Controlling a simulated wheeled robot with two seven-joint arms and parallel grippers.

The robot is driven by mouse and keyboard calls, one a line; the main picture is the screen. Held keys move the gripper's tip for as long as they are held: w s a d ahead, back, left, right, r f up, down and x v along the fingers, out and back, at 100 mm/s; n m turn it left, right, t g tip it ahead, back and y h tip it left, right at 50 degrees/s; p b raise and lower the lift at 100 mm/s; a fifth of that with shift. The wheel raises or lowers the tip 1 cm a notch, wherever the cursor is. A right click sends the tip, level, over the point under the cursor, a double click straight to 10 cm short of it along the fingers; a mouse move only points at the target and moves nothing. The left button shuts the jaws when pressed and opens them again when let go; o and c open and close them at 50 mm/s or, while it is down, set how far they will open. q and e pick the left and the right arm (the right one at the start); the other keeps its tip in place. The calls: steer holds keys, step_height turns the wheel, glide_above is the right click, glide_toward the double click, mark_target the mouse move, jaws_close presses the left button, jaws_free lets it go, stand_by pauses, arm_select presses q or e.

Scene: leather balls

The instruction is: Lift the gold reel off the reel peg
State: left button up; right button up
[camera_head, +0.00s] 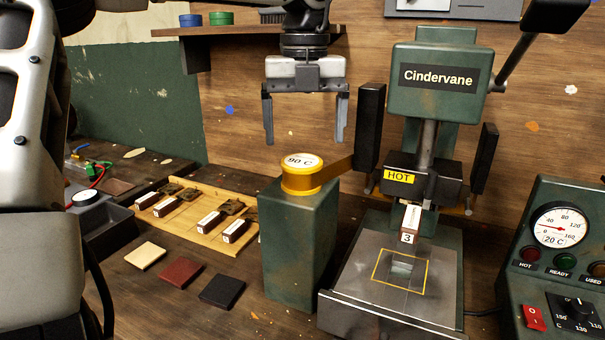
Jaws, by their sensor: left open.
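The gold reel (301,178) sits on top of a green post (300,240) left of the press. Its white top label reads "90 C". A strip of gold foil (338,168) runs from it to the right toward a black upright part of the press. The reel peg is hidden under the reel and label. My left gripper (306,138) hangs pointing down just above and behind the reel in the picture. Its two fingers are apart and empty, and it does not appear to touch the reel. My right gripper is not in view.
The green Cindervane press (436,92) stands close on the right, with its handle (515,60) raised. A control box (560,250) is at far right. A wooden tray (195,225) with stamps and several leather squares lies left. A shelf (250,32) is behind.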

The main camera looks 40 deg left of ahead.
mark_target(302, 160)
arm_select(q)
steer(key=shift+a+f+p, duration=0.2)
steer(key=shift+f+p, duration=0.1)
steer(key=shift+f, duration=1.45)
steer(key=shift+a+f+p, duration=0.15)
steer(key=shift+f+p, duration=0.1)
steer(key=shift+f, duration=1.45)
steer(key=c, duration=1)
